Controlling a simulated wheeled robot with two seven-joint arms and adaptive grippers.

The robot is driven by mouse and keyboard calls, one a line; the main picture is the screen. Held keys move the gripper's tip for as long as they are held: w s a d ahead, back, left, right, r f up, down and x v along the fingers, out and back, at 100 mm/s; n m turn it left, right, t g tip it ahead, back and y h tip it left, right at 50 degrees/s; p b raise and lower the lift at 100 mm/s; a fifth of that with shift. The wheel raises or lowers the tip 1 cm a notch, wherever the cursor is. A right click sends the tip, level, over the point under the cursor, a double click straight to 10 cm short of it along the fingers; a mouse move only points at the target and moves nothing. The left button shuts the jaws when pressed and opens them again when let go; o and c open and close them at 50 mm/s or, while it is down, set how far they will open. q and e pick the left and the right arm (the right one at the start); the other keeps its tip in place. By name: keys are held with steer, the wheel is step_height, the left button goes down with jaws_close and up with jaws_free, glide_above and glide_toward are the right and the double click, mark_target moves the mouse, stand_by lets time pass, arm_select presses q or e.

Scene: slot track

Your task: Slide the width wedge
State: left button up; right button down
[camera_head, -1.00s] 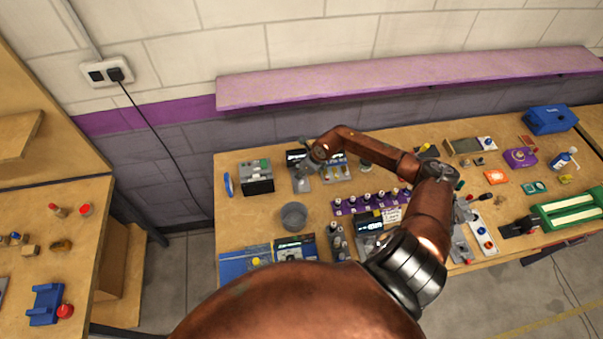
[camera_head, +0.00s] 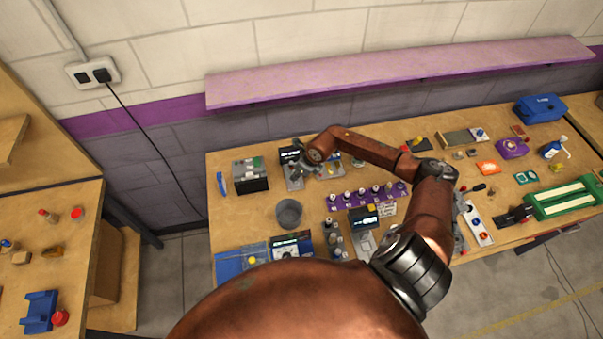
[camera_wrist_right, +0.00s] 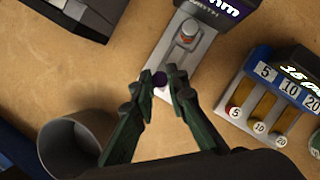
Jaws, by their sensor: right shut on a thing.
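The width gauge, a grey plate (camera_wrist_right: 207,45) with a dark display block (camera_wrist_right: 222,8) reading "mm", lies on the bench in the right wrist view. My left gripper is not in view.
A grey cup (camera_wrist_right: 72,148) stands left of the gripper, also in the head view (camera_head: 289,213). A block with numbered slots (camera_wrist_right: 262,105) is close on the right. A dark box (camera_head: 250,175) stands left of the gauge. Bare bench lies between the cup and the gauge.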

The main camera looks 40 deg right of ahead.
steer(key=shift+s+f, duration=0.1)
steer(key=shift+s, duration=0.05)
steer(key=c, duration=2.3)
jaws_free()
steer(key=o, duration=0.4)
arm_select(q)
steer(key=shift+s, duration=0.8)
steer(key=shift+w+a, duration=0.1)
arm_select(e)
steer(key=shift+r, duration=0.2)
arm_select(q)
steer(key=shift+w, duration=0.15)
arm_select(e)
steer(key=v, duration=1.1)
steer(key=shift+s+r, duration=0.2)
steer(key=shift+r, duration=0.1)
